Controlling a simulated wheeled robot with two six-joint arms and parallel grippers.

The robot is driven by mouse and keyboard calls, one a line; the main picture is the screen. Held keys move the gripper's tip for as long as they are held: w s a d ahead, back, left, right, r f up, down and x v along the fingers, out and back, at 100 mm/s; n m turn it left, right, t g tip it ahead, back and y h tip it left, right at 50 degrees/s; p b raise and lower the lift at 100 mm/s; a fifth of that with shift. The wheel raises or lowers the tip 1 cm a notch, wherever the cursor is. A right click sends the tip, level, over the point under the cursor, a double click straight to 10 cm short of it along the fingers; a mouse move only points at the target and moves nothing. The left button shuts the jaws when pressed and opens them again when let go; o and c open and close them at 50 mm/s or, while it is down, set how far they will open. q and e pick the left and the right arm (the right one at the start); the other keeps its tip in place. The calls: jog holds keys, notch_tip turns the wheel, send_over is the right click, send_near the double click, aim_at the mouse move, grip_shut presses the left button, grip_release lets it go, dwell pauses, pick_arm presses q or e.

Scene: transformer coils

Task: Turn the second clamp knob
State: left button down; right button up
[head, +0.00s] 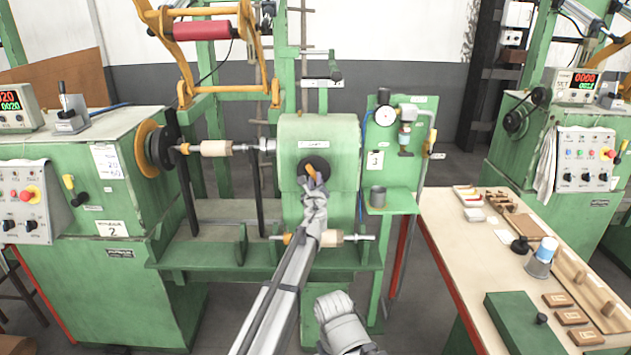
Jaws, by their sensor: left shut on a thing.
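A dark round knob (313,163) sits on the front of the green tailstock housing. My left gripper (315,181) is at this knob, its arm reaching up from the bottom of the head view. Its fingers are shut on the knob's orange-brown middle part, which they partly cover. How far the knob is turned cannot be seen. My right arm shows only as a grey link at the bottom; its fingers are not visible.
A wooden core (216,148) sits on the shaft left of the housing. Another wooden core (328,238) lies low behind my left arm. A green panel with a gauge (385,116) stands close right. A workbench (455,262) holds boxes and small parts.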

pick_arm(q)
jog(key=shift+m, duration=1.2)
jog(key=c, duration=0.8)
grip_release()
jog(key=shift+o, duration=0.2)
jog(key=shift+a, duration=0.1)
jog(key=s, duration=0.8)
jog(key=shift+w, duration=0.1)
